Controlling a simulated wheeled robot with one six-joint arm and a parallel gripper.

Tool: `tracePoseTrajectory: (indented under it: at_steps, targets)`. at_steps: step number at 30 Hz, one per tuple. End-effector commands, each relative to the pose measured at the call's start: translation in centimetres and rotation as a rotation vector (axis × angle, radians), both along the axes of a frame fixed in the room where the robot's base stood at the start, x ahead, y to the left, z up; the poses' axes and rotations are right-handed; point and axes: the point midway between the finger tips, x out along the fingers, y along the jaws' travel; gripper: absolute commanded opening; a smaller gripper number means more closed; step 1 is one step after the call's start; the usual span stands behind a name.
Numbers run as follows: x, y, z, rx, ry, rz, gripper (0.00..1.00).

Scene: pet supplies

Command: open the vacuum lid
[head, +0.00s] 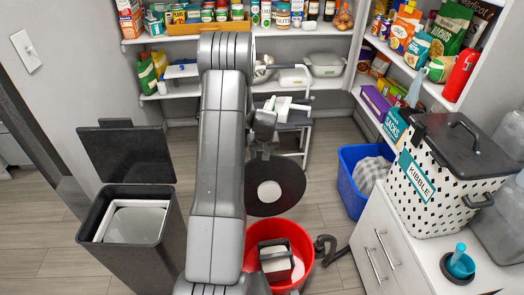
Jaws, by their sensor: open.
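The vacuum is a red round tub (257,240) on the floor at the bottom middle, with a grey and white block inside it. A black hose end lies at its right. Its lid, a black disc (292,187) with a white round patch, stands tilted up behind the tub, so the tub is open at the top. My gripper (264,150) is open, small and dark, at or just above the lid's upper edge. I cannot tell whether it touches the lid. My arm hides the left side of the tub and some of the floor.
A dark bin (170,225) with its lid up stands at the left. A blue basket (352,192) holds a grey cloth at the right. A white cabinet (355,270) carries a kibble box (435,195). A step stool (305,135) stands behind; stocked shelves line the back and right.

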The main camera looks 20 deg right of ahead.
Motion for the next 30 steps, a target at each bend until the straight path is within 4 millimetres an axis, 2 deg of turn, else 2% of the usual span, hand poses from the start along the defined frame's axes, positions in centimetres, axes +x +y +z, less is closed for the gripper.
tracePoseTrajectory:
  at_steps: [2,11,19,30]
  targets:
    - [0.0,0.0,0.0,0.000,0.000,0.000,0.59]
    - [0.0,0.0,0.0,0.000,0.000,0.000,0.00]
    - [-0.8,0.1,-0.2,-0.004,-0.026,0.000,0.00]
    - [-4.5,0.8,0.1,-0.022,-0.107,-0.001,0.00]
